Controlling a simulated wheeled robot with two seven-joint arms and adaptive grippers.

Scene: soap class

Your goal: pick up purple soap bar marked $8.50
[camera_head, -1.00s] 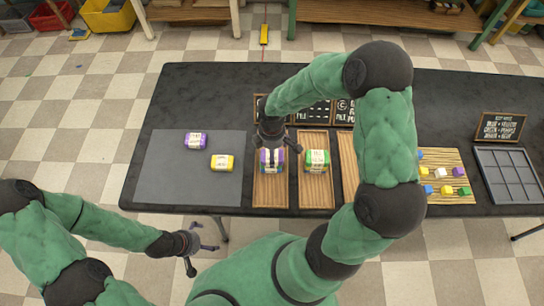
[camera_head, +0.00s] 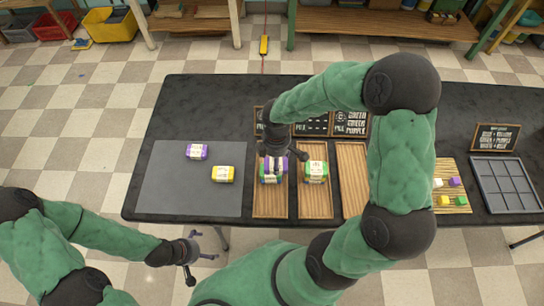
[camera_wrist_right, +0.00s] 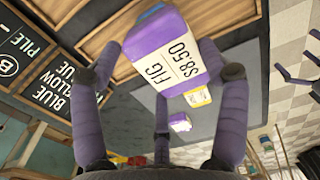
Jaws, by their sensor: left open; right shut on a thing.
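A purple soap bar (camera_wrist_right: 165,50) with a white label reading "FIG $8.50" is between the fingers of my right gripper (camera_wrist_right: 160,75), which is shut on it. In the head view this bar (camera_head: 267,161) is over the left wooden tray (camera_head: 270,206), partly covered by the dark gripper (camera_head: 277,150). Green soap (camera_head: 264,177) shows just below it; whether they touch is unclear. Another purple bar (camera_head: 197,152) and a yellow bar (camera_head: 223,174) lie on the grey mat (camera_head: 180,190). My left gripper (camera_head: 207,245) is open and empty in front of the table.
A green soap bar (camera_head: 315,170) sits in the middle wooden tray (camera_head: 315,208). The right tray (camera_head: 352,180) is partly hidden by my right arm. Black signboards (camera_head: 350,123) stand behind the trays. Coloured cubes (camera_head: 443,201) and a grey divided tray (camera_head: 505,183) are at the right.

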